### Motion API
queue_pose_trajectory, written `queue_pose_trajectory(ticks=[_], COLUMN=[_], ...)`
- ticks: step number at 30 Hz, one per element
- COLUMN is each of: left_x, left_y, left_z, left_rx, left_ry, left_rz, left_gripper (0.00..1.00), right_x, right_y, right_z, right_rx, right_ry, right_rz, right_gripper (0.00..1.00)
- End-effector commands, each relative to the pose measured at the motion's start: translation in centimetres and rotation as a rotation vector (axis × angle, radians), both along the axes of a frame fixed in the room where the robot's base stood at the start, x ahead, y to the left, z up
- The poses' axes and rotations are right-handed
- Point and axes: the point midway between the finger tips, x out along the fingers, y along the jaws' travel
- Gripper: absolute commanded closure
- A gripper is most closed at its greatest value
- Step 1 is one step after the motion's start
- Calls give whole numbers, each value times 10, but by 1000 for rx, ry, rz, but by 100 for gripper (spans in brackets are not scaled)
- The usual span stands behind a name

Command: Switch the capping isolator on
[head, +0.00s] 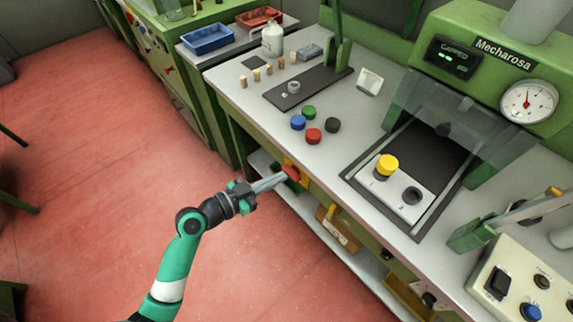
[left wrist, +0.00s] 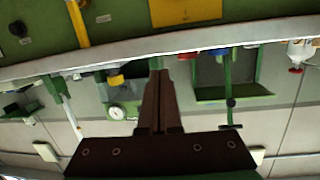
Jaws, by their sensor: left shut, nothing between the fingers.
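The isolator shows in the head view as a red knob (head: 292,172) on a yellow plate (head: 304,178), on the front of the green bench below the worktop edge. In the left wrist view, which looks upside down, a yellow plate (left wrist: 185,12) is cut off by the top edge; no red knob is visible there. My left gripper (head: 284,178) is shut and empty, its fingertips at or just in front of the knob; I cannot tell whether they touch. Its closed fingers (left wrist: 159,74) also show in the left wrist view. My right gripper is out of view.
The capping machine's gauge (head: 528,102) and dark display (head: 453,58) stand above the worktop (head: 348,125). A yellow cap (head: 387,165) sits on its plate. Coloured caps (head: 312,136) and corks (head: 256,75) stand farther back. Open floor is left.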

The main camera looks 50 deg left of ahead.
Motion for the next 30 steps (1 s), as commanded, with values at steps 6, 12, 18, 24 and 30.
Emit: queue_pose_trajectory(ticks=[6, 12, 18, 24, 30], left_x=[-38, -37, -33, -5, 37], left_y=[28, 30, 29, 27, 26], left_z=[-31, -31, -32, -40, -51], left_rx=[-57, -55, -54, -53, -53], left_ry=[94, 91, 90, 90, 89], left_rz=[109, 112, 110, 106, 106], left_gripper=[100, 100, 100, 100, 100], right_x=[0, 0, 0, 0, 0], right_y=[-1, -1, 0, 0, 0], right_z=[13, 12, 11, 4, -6], right_rx=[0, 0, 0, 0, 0], right_ry=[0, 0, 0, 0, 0], right_rz=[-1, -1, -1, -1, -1], right_gripper=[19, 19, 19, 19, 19])
